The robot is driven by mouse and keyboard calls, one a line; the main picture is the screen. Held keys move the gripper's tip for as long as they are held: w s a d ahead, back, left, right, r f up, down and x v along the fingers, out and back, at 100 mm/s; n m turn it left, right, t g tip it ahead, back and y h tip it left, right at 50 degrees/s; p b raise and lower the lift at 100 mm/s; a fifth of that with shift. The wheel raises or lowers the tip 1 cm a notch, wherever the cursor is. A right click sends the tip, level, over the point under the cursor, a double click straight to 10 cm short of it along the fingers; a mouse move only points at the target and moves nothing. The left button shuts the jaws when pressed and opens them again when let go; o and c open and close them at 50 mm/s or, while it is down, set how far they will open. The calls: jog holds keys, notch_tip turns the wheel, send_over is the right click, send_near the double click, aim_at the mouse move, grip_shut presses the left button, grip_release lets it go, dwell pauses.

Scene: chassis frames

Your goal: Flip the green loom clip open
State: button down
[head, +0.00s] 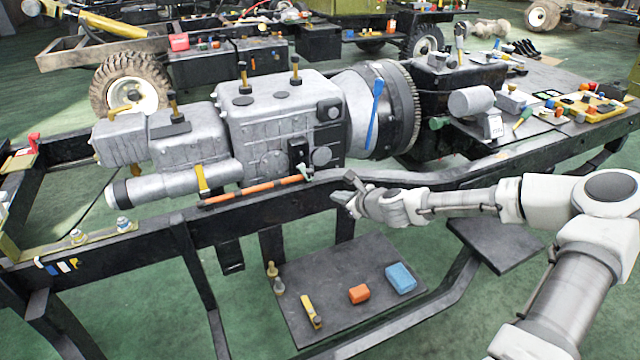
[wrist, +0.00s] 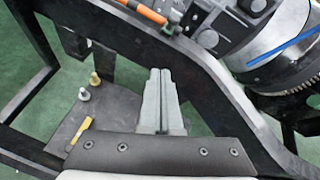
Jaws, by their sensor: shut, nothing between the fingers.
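An orange loom (head: 255,190) runs along the top of the black chassis rail, below the grey gearbox. A small green piece, which looks like the green loom clip (head: 306,172), sits at the loom's right end. It is too small to tell whether it is open or shut. My gripper (head: 342,197) is shut and empty, right of and below the loom's right end, in front of the rail. In the wrist view its closed fingers (wrist: 160,72) point toward the rail.
The black chassis rail (head: 450,180) passes just behind my gripper. A yellow clip (head: 202,180) stands at the loom's left part. A low dark shelf (head: 340,275) below holds an orange block (head: 359,294), a blue block (head: 400,278) and a yellow tool (head: 311,312).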

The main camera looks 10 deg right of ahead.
jog(key=shift+w+d+m, duration=0.25)
jog(key=shift+d+m, duration=0.35)
jog(key=b, duration=0.3)
send_near(311, 177)
jog(key=w+f, duration=0.4)
jog(key=f, duration=0.1)
jog(key=shift+w+a+r, duration=0.45)
jog(key=shift+a+r, duration=0.25)
jog(key=shift+a, duration=0.05)
jog(key=shift+r+p, duration=0.15)
jog(key=shift+p, duration=0.4)
jog(key=shift+r+p, duration=0.15)
jog(key=shift+p, duration=0.65)
